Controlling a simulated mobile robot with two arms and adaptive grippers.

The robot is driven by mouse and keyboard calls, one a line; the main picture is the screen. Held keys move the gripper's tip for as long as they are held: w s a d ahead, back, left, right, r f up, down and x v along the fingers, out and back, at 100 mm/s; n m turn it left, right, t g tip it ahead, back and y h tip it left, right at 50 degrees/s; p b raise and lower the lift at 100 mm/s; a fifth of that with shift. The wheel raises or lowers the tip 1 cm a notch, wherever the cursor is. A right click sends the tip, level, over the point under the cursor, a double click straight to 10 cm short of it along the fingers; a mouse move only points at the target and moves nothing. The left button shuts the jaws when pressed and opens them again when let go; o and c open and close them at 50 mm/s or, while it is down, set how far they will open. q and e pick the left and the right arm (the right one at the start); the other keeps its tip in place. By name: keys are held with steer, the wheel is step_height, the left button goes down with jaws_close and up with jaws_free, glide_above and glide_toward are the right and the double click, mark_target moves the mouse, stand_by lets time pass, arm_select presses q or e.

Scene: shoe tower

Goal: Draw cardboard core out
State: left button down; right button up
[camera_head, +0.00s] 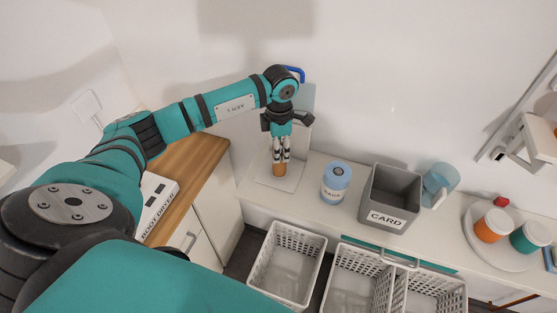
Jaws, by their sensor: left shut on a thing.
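A short brown cardboard core (279,170) stands upright at the back of the white counter, over a pale flat base plate (291,185). My left gripper (281,157) points down and is shut on the upper part of the core. The fingers hide the core's top. I cannot tell whether the core's lower end touches the plate. A grey open bin marked CARD (389,202) stands to the right on the same counter. My right gripper is not in view.
A blue labelled canister (335,183) stands between the core and the bin. A translucent blue jug (440,180) is right of the bin. A round tray (475,232) holds orange and teal jars. White baskets (286,258) sit below the counter's front.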

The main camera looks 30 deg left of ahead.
arm_select(q)
steer(key=shift+r, duration=0.55)
step_height(320, 180, up, 12)
steer(key=p, duration=0.7)
steer(key=shift+f, duration=0.15)
stand_by(1.3)
